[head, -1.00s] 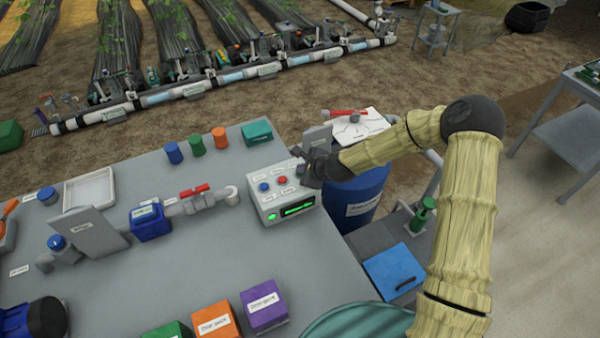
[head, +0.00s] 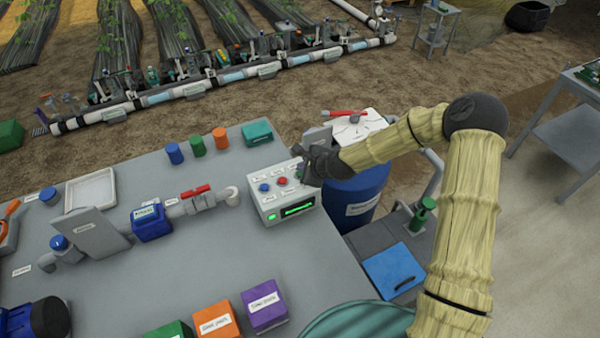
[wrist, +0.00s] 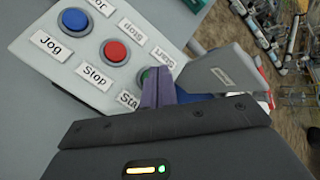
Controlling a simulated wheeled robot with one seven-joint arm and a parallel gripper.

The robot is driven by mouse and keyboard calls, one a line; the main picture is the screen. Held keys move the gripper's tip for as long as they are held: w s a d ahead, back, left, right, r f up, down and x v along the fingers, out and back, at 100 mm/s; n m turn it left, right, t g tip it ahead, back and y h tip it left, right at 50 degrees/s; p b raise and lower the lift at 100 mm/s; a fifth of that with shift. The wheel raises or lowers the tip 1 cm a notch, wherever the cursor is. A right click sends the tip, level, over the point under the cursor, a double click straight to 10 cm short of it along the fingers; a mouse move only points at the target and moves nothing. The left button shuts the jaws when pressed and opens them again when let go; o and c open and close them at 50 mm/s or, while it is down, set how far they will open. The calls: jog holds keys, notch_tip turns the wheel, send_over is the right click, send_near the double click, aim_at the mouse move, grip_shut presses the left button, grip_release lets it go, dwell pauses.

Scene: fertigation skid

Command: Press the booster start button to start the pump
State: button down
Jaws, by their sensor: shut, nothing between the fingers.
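The grey control box (head: 262,206) stands at the right edge of the bench, with a green-lit display (head: 298,210) on its front. In the wrist view its sloped top carries a blue button (wrist: 74,20) labelled Jog, a red button (wrist: 115,52) labelled Stop, and a green button (wrist: 146,75) beside a partly covered label beginning "Sta". My gripper (head: 303,170) is over the right end of the box. In the wrist view its closed fingertips (wrist: 158,82) overlap the green button and hide much of it. I cannot tell whether they touch it.
A pipe with a red-handled valve (head: 196,190) lies left of the box. Several coloured cups and a teal block (head: 257,132) stand along the back edge. A purple block (head: 264,305) and an orange block (head: 216,320) sit in front. A blue barrel (head: 357,195) stands beyond the bench.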

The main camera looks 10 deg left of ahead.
jog(key=shift+r+p, duration=1.75)
jog(key=shift+r, duration=0.85)
jog(key=shift+f, duration=0.1)
